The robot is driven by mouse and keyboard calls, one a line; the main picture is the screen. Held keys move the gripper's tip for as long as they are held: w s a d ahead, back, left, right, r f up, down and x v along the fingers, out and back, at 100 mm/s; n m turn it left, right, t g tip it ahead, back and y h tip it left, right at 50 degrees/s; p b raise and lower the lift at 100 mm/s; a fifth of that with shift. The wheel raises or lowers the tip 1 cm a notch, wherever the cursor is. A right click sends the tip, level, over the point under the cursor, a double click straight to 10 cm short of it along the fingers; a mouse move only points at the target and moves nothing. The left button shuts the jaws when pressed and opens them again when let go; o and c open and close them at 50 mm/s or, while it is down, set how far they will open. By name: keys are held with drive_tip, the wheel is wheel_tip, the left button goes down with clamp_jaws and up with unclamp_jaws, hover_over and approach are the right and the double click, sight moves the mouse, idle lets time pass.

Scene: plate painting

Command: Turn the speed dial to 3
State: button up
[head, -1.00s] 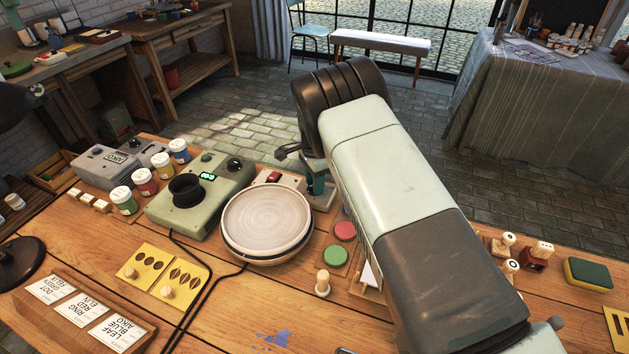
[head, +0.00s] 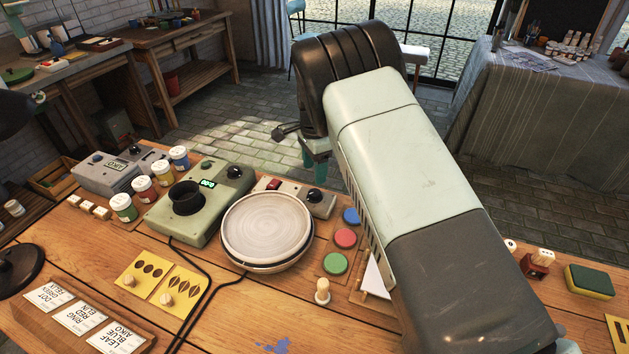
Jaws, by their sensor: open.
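A turntable wheel (head: 267,228) stands in the middle of the bench. Behind it is a pale control box (head: 291,196) with a red switch (head: 273,184) and a black dial (head: 315,197), which looks like the speed dial. The dial's setting and any numbers are too small to read. My gripper (head: 316,172) is in the head view above and behind this dial, apart from it. Its teal fingers point down and are partly hidden by my arm. It is open and holds nothing that I can see.
A green device (head: 205,208) with a black cup, green display and another black knob (head: 234,172) stands left of the wheel. Paint jars (head: 124,207) are left of that. Red (head: 345,238), green (head: 335,263) and blue pads lie to the right. My arm covers the bench's right middle.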

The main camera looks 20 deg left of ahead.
drive_tip(key=shift+r, duration=1.55)
drive_tip(key=s+d+r+n+t+y, duration=0.1)
drive_tip(key=d+r, duration=0.6)
drive_tip(key=r, duration=0.3)
drive_tip(key=s+d+r+n, duration=0.1)
drive_tip(key=d+r, duration=0.7)
drive_tip(key=r, duration=0.2)
drive_tip(key=s+d+r+n+t, duration=0.2)
drive_tip(key=s+d+r+n, duration=0.1)
drive_tip(key=s+d+r, duration=0.75)
drive_tip(key=s+d+n+t, duration=0.1)
drive_tip(key=s+d, duration=0.2)
drive_tip(key=s, duration=0.3)
drive_tip(key=s+d+f+n, duration=0.1)
drive_tip(key=s+d, duration=0.2)
drive_tip(key=s, duration=0.4)
drive_tip(key=s+d+n+t+h, duration=0.1)
drive_tip(key=s+d, duration=0.2)
drive_tip(key=s, duration=0.3)
drive_tip(key=shift+s+d+f+n+t, duration=0.2)
drive_tip(key=shift+s+d+n+t, duration=0.1)
drive_tip(key=shift+n, duration=0.1)
